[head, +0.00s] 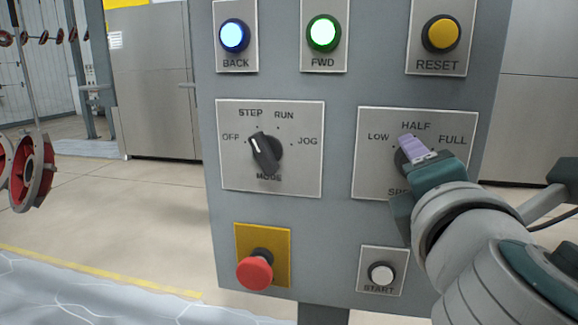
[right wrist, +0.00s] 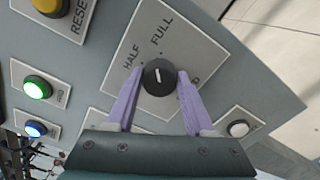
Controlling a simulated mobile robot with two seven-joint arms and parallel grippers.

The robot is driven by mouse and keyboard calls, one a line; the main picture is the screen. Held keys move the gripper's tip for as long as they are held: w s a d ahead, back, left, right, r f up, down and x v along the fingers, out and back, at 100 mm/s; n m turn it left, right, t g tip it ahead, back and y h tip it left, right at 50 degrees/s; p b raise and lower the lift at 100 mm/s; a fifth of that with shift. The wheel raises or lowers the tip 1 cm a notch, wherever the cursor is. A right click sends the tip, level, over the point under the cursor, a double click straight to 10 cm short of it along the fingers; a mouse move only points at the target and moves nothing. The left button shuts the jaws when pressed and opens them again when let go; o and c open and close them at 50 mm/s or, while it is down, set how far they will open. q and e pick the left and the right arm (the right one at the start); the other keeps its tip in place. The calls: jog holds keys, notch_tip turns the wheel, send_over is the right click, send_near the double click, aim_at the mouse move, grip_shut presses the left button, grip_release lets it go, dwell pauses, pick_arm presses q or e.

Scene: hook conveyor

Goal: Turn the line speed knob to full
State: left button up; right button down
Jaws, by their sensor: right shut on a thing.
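The line speed knob (right wrist: 158,78) is a round black knob on a pale plate (right wrist: 195,52) marked LOW, HALF, FULL and SPEED. In the right wrist view its white line points roughly between HALF and FULL, closer to FULL. My right gripper (right wrist: 160,80) has its two purple fingers on either side of the knob, shut on it. In the head view the right gripper (head: 413,150) covers most of the knob, and its wrist hides part of the SPEED label. My left gripper is not in view.
On the same grey panel, a mode knob (head: 264,152) sits left of the speed plate. A red mushroom button (head: 255,272) and a white START button (head: 381,274) are below. Blue BACK (head: 234,36), green FWD (head: 324,33) and yellow RESET (head: 441,34) buttons are above.

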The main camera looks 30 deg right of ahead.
jog(key=shift+m+b, duration=0.45)
jog(key=shift+m, duration=0.75)
jog(key=shift+c, duration=1.4)
grip_release()
jog(key=b+v, duration=0.3)
jog(key=v, duration=0.7)
